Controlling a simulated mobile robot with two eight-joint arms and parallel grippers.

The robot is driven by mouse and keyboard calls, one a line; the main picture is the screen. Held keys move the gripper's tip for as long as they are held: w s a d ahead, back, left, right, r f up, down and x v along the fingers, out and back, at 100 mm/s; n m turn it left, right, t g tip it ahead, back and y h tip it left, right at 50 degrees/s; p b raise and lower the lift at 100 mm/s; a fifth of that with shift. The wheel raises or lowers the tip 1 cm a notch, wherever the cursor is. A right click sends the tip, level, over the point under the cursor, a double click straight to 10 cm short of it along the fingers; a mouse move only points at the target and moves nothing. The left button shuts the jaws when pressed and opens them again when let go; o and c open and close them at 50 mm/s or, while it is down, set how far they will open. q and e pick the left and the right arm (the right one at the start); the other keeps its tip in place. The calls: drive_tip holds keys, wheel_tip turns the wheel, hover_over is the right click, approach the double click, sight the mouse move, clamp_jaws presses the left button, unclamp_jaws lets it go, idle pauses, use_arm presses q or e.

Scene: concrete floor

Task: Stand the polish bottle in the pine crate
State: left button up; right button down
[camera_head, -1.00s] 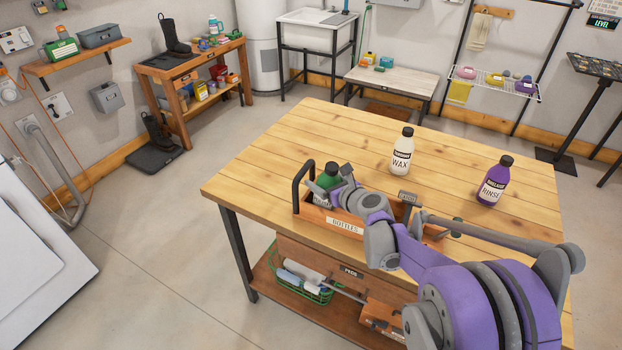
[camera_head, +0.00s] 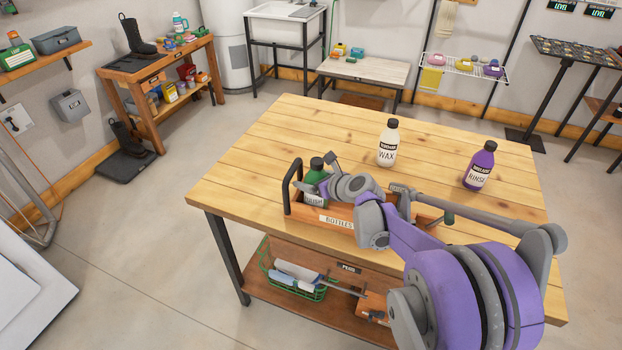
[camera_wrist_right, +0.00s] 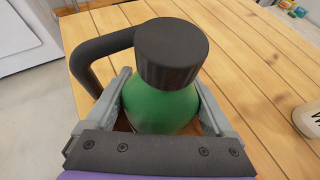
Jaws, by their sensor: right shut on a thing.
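The green polish bottle (camera_head: 314,186) with a black cap is upright at the left end of the pine crate (camera_head: 329,225), which is labelled BOTTLES. My right gripper (camera_head: 325,184) is shut on the bottle. In the right wrist view, the fingers (camera_wrist_right: 162,108) lie on both sides of the green body (camera_wrist_right: 160,112), below the cap. The crate's dark handle (camera_head: 288,186) rises just left of the bottle. The crate wall hides the bottle's base, so I cannot tell whether it touches the crate floor. My left gripper is not in view.
The crate stands near the front edge of the wooden workbench (camera_head: 290,130). A white wax bottle (camera_head: 387,146) and a purple rinse bottle (camera_head: 480,168) stand behind and to the right. The bench's back left is clear. A green wire basket (camera_head: 290,280) is on the lower shelf.

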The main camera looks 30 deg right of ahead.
drive_tip(key=shift+w+f, duration=0.1)
drive_tip(key=shift+f, duration=0.15)
unclamp_jaws()
drive_tip(key=shift+d+r, duration=0.1)
